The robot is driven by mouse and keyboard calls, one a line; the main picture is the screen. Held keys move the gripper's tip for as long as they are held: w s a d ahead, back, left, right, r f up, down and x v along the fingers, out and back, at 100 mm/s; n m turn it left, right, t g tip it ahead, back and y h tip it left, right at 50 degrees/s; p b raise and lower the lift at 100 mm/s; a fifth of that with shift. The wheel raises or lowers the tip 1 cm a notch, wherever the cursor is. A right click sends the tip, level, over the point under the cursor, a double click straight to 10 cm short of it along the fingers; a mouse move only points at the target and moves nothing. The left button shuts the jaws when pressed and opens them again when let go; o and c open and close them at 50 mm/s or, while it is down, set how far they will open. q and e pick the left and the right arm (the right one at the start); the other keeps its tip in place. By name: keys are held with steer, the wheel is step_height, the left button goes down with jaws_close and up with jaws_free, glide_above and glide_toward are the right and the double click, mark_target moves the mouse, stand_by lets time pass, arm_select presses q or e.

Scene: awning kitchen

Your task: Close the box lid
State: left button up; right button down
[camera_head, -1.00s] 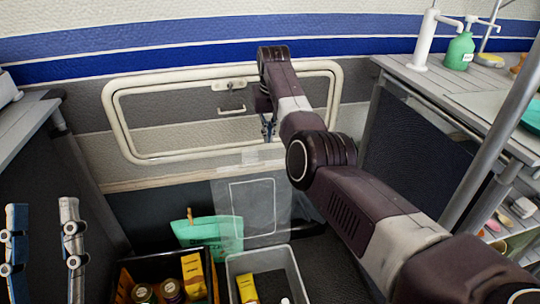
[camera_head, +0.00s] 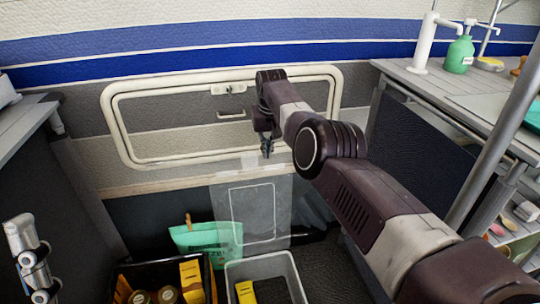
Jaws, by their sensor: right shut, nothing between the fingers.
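The grey box (camera_head: 291,270) stands on the floor at the bottom middle. Its translucent lid (camera_head: 252,212) stands up, open, at the box's back edge. My right gripper (camera_head: 267,150) points down above the top edge of the lid, in front of the wall hatch. Its fingers are together and empty. I cannot tell whether it touches the lid.
A black crate (camera_head: 212,278) with jars and yellow packs stands left of the box. Inside the box is a yellow item (camera_head: 245,291). Counters flank both sides; the right one holds a green bottle (camera_head: 460,54).

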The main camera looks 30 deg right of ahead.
arm_select(q)
steer(key=w+f+g+y+p, duration=0.25)
steer(key=w+f+g, duration=0.4)
steer(key=f, duration=0.45)
steer(key=w+f+g+y+p, duration=0.2)
steer(key=w+f+g+p, duration=0.35)
steer(key=f, duration=0.55)
steer(key=s+a+f+g+y+p, duration=0.1)
steer(key=s+f+g, duration=0.25)
steer(key=f, duration=0.25)
steer(key=s+a+f+g+y+p, duration=0.1)
steer(key=s+a+f+g, duration=0.1)
steer(key=s+f+g, duration=0.3)
steer(key=s+a+f+n+g+y+p, duration=0.1)
steer(key=s+a+f+g+y+p, duration=0.2)
steer(key=s+f+g, duration=0.55)
step_height(320, 180, down, 7)
steer(key=s+t+h+p, duration=0.1)
steer(key=t+p, duration=0.1)
steer(key=shift+s+a, duration=0.25)
arm_select(e)
steer(key=shift+s+a+r, duration=0.1)
steer(key=shift+s+a, duration=0.15)
steer(key=shift+s, duration=0.75)
steer(key=shift+s+a+r, duration=0.1)
steer(key=shift+s+a, duration=0.1)
steer(key=shift+s, duration=0.75)
steer(key=shift+f, duration=0.1)
